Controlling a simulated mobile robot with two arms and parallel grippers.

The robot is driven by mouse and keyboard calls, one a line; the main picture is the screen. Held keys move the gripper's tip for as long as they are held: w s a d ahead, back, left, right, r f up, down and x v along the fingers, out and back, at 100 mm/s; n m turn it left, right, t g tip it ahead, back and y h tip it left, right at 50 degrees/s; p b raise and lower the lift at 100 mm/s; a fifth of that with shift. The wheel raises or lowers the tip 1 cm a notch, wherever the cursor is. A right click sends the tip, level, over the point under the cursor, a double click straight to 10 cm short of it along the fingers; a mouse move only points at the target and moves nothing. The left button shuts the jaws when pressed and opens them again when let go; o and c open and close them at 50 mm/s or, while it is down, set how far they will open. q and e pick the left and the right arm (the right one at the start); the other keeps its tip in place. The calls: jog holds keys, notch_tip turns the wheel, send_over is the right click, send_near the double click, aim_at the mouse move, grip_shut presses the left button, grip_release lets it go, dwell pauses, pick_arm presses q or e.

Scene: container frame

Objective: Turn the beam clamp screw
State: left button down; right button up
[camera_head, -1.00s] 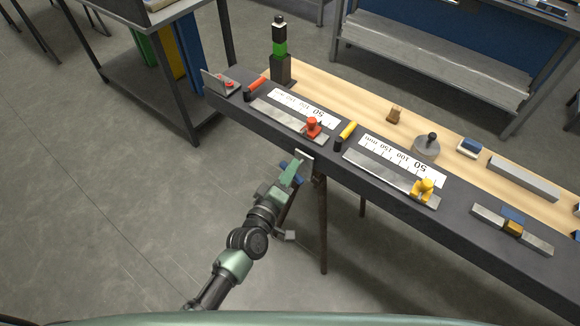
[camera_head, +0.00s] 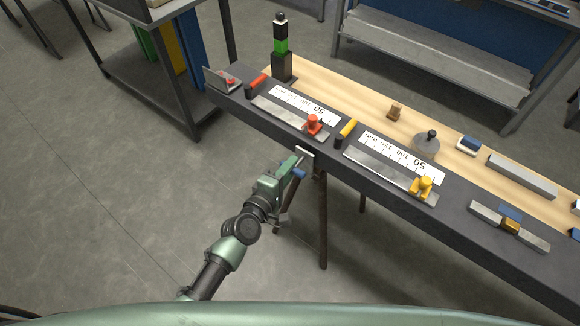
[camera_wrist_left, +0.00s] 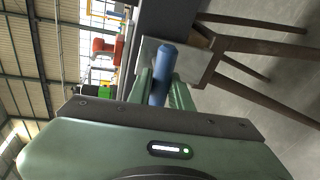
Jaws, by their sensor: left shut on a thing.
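The beam clamp shows as a pale metal bracket (camera_head: 305,153) on the front edge of the dark workbench. In the left wrist view its metal body (camera_wrist_left: 197,62) sits against the bench edge. Its screw has a blue handle (camera_wrist_left: 161,78), which stands between my green left fingers in the wrist view. A blue end of the handle (camera_head: 299,174) also shows beside the fingers in the head view. My left gripper (camera_head: 297,164) is shut on the blue handle, just below the bench edge. The screw's thread is hidden. My right gripper is not in view.
The workbench top (camera_head: 380,166) holds red (camera_head: 314,124) and yellow (camera_head: 421,187) clamps on metal strips, printed rulers and several small blocks. A brown bench leg (camera_head: 323,220) is close right of my gripper. The floor in front is clear.

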pick_arm(q)
jog(key=shift+f, duration=0.15)
jog(key=c, duration=1.3)
grip_release()
jog(key=shift+s+a, duration=0.1)
jog(key=shift+s, duration=0.05)
jog(key=v, duration=0.7)
jog(key=shift+s, duration=0.25)
jog(key=shift+a, duration=0.15)
